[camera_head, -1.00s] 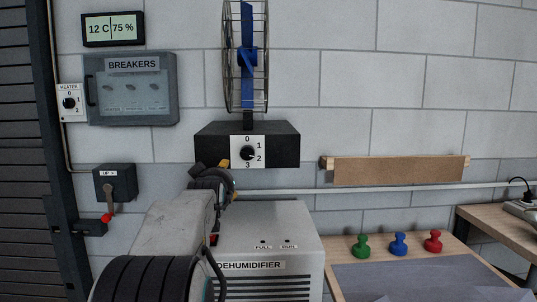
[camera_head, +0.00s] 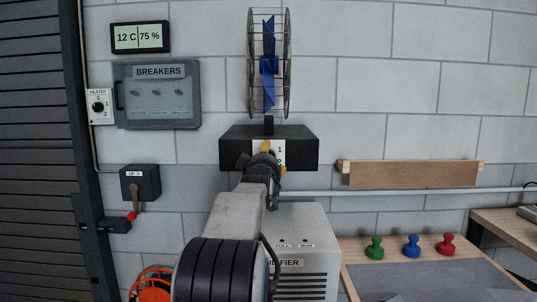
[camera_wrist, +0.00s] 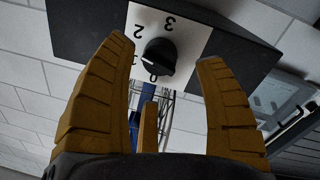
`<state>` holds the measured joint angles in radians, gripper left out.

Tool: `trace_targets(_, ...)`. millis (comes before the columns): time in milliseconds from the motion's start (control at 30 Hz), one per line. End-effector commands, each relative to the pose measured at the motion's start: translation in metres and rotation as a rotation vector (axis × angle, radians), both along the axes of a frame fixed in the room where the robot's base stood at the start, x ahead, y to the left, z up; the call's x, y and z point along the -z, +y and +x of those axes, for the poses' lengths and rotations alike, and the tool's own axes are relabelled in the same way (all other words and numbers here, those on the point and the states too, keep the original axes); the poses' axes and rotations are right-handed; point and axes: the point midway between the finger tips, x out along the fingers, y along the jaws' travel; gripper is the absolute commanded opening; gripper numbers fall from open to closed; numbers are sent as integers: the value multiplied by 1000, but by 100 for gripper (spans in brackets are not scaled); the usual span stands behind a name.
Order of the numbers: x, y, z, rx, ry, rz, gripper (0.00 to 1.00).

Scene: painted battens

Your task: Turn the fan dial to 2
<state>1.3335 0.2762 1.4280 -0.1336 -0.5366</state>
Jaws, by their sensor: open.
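The fan dial is a black round knob (camera_wrist: 158,57) on a white plate (camera_wrist: 190,32), set in the front of the black fan base (camera_head: 232,152). In the wrist view the plate appears upside down, with 3 at the top, then 2, 1 and 0 at the bottom. Contact cannot be told. In the head view my gripper (camera_head: 274,158) hides the knob and part of the plate.
The caged blue fan (camera_head: 268,64) stands on top of the base. A dehumidifier (camera_head: 312,232) stands below. Left are the breaker box (camera_head: 158,105), heater dial (camera_head: 98,107) and a lever switch (camera_head: 140,182). A wooden shelf (camera_head: 410,174) and a bench with coloured knobs are right.

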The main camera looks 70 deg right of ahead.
Motion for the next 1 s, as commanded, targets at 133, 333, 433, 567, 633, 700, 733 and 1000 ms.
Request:
trace_targets(133, -3, -18, 4, 0, 0, 2, 64)
trace_targets(333, -2, -33, 8, 1, -1, 1, 64)
trace_targets(433, -2, -38, 9, 1, -1, 0, 64)
trace_targets(567, -1, -40, 9, 1, -1, 0, 64)
trace_targets(633, 0, -41, 9, 1, -2, 0, 64)
trace_targets(700, 0, -41, 9, 1, -2, 0, 64)
trace_targets(733, 0, -41, 9, 1, -2, 0, 64)
trace_targets(1000, 0, -40, 9, 0, -2, 0, 51)
